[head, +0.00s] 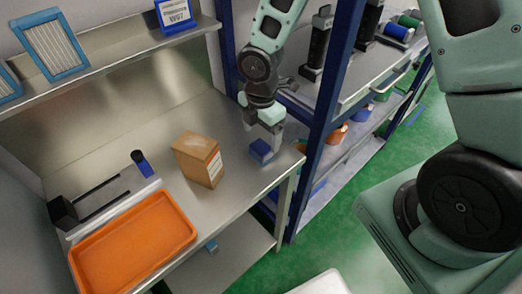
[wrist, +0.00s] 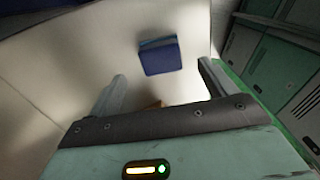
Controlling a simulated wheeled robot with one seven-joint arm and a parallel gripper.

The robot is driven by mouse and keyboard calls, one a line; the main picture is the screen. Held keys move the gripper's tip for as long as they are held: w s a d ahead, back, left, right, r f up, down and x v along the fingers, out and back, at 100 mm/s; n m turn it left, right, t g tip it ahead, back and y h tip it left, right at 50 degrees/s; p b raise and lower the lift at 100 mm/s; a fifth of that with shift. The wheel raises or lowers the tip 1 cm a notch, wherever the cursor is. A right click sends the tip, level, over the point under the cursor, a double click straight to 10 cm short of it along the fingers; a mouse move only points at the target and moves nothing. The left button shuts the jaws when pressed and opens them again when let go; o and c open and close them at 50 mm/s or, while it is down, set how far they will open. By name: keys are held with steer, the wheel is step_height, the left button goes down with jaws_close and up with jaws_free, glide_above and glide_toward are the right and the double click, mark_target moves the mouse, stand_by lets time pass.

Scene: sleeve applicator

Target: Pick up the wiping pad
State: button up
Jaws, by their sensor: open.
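The wiping pad appears to be the small blue block (head: 261,150) on the metal bench, near its right end; in the wrist view the blue block (wrist: 160,57) lies between and beyond the two fingertips. My gripper (head: 267,127) is just above the block in the head view, pointing down. In the wrist view my gripper (wrist: 160,78) has its two fingers spread wide apart, with nothing between them in their grasp. The fingers look apart from the block, though the exact height gap is hard to tell.
A cardboard box (head: 198,159) stands on the bench left of the block. A blue rack post (head: 325,110) rises close to my gripper's right.

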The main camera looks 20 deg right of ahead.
mark_target(261, 146)
steer(key=shift+f+p, duration=0.7)
steer(key=shift+f, duration=2.55)
steer(key=shift+c, duration=0.3)
steer(key=c, duration=1.1)
step_height(261, 146, up, 10)
steer(key=shift+r+b, duration=0.1)
steer(key=shift+b, duration=0.35)
